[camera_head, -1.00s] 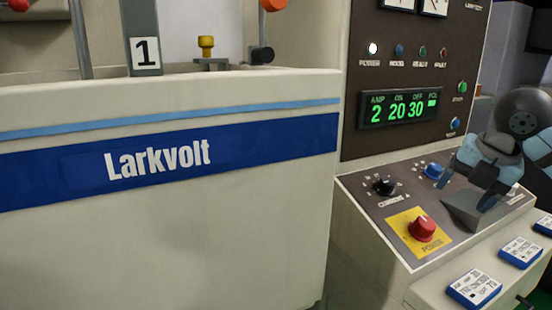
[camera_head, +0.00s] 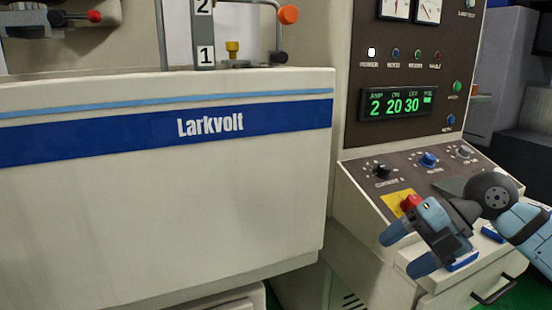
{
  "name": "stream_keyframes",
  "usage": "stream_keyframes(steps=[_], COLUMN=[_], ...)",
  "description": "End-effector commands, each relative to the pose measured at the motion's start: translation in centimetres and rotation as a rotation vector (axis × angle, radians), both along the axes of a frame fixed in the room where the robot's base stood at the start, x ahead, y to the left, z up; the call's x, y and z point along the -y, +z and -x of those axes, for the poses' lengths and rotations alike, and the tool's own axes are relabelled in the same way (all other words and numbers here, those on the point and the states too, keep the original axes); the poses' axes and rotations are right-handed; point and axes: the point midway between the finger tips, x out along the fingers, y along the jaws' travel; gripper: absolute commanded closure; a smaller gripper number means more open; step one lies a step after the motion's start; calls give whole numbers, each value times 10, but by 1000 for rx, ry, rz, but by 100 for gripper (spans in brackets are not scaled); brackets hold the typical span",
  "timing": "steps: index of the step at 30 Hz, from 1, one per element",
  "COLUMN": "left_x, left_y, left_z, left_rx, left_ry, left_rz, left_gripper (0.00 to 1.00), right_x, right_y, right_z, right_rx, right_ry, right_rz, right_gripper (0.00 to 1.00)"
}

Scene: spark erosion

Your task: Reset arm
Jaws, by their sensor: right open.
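My right gripper (camera_head: 408,249) is at the lower right, in front of the sloped control console (camera_head: 362,183). Its two blue fingers are spread apart, point left and down, and hold nothing. Its arm comes in from the right edge. The red power knob (camera_head: 410,202) on its yellow plate (camera_head: 396,203) is just behind the gripper and partly hidden by it. I cannot tell whether they touch. My left gripper is not in view.
The large cream Larkvolt tank (camera_head: 200,215) fills the left. The upright panel (camera_head: 400,148) has a lit green display (camera_head: 397,103). A black knob (camera_head: 382,170) and a blue knob (camera_head: 428,159) sit on the console. A drawer handle (camera_head: 494,291) is below.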

Motion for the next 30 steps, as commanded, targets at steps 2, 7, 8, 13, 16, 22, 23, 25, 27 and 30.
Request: stream_keyframes(steps=[2,7,8,13,16,22,23,25,27,30], left_x=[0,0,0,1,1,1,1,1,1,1], left_y=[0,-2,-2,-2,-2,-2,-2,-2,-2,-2], left_z=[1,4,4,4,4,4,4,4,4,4], left_rx=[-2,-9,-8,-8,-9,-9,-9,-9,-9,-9], left_ry=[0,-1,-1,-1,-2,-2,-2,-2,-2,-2], left_rz=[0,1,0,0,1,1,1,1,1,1], left_gripper=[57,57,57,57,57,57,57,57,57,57], right_x=[-35,-88,-93,-96,-85,-56,-52,-47,-45,-44], right_y=[-17,-28,-29,-48,-78,-184,-202,-240,-272,-309], right_z=[17,43,46,45,40,55,62,80,99,130], right_rx=[-37,-96,-107,-182,-243,-431,-464,-543,-617,-720], right_ry=[76,83,57,-234,-501,-1132,-1219,-1397,-1535,-1687], right_rz=[-204,-720,-808,-1232,-1393,-1460,-1439,-1379,-1308,-1200], right_gripper=[28,28,28,28,28,28,28,28,28,28])
